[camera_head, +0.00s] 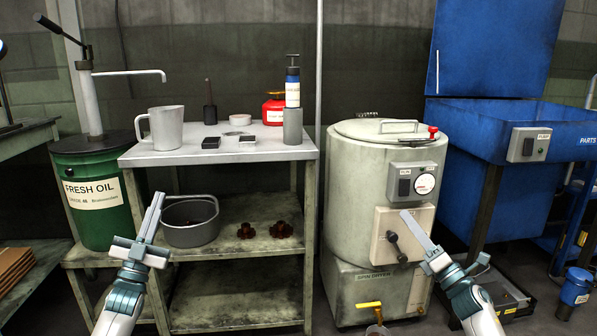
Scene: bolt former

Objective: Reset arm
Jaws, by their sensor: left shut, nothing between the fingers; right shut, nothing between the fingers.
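My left gripper (152,218) is at the lower left, in front of the shelf table. Its fingers are together and point up, with nothing between them. My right gripper (418,230) is at the lower right, in front of the grey spin dryer (345,190). Its fingers are together and point up and left, with nothing between them. Both forearms come in from the bottom edge. From this view I cannot tell whether the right fingertips touch the dryer's front panel.
A metal shelf table (290,152) holds a grey jug (167,128), small blocks and bottles; a grey bucket (190,225) sits on its middle shelf. A green oil drum (95,215) stands left. A blue parts washer (480,125) stands right. The lower shelf looks clear.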

